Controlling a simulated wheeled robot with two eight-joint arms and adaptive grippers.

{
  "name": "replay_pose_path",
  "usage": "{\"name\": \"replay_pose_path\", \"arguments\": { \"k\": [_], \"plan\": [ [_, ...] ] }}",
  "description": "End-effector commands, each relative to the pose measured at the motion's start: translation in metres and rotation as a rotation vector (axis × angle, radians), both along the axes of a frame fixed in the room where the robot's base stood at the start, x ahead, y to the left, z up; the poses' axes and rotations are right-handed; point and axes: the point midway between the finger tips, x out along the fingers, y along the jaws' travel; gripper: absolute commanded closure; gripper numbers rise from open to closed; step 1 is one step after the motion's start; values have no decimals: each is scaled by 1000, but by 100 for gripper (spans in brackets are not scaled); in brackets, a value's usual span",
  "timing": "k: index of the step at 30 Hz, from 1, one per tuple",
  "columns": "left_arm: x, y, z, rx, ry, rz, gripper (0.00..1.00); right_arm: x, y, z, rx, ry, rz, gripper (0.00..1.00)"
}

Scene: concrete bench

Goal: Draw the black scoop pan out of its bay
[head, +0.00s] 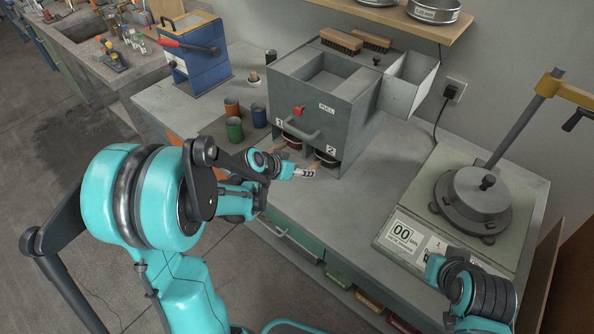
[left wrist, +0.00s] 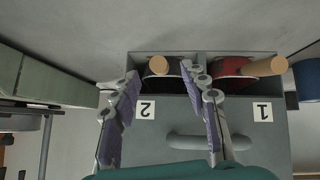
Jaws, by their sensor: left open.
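The grey steel box (head: 318,105) has two low bays marked 1 and 2 in its front. The black scoop pan (left wrist: 150,80) sits in bay 2, with its pale wooden handle (left wrist: 159,65) sticking out toward me. A red scoop pan (left wrist: 232,70) with a wooden handle sits in bay 1. My left gripper (left wrist: 160,76) is open in front of bay 2, its fingers on either side of the black pan's handle; I cannot tell whether they touch it. In the head view my left gripper (head: 310,173) is just before bay 2. My right arm shows at lower right, its fingers out of sight.
A bar handle (head: 302,135) and red knob (head: 298,111) are on the box's front. Green (head: 235,130), blue (head: 259,116) and rust cups stand left of it. A scale-like machine (head: 440,215) stands at right. The bench between is clear.

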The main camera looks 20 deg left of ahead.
Motion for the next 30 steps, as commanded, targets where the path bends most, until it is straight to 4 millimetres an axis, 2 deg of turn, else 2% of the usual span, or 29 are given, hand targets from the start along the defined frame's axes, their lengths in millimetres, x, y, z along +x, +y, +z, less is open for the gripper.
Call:
{"name": "replay_pose_path", "arguments": {
  "k": [3,9,22,27,30],
  "plan": [
    [13,-7,-17,-1,0,-2,55,0,0,-11,0,0,0,100],
    [29,-15,-33,0,0,-1,55,0,0,-20,0,0,0,100],
    [34,-17,-37,-1,0,1,55,0,0,-21,0,0,0,100],
    [34,-17,-37,-1,0,1,100,0,0,-22,0,0,0,100],
    [34,-17,-37,-1,0,1,100,0,0,-22,0,0,0,100]
  ]
}}
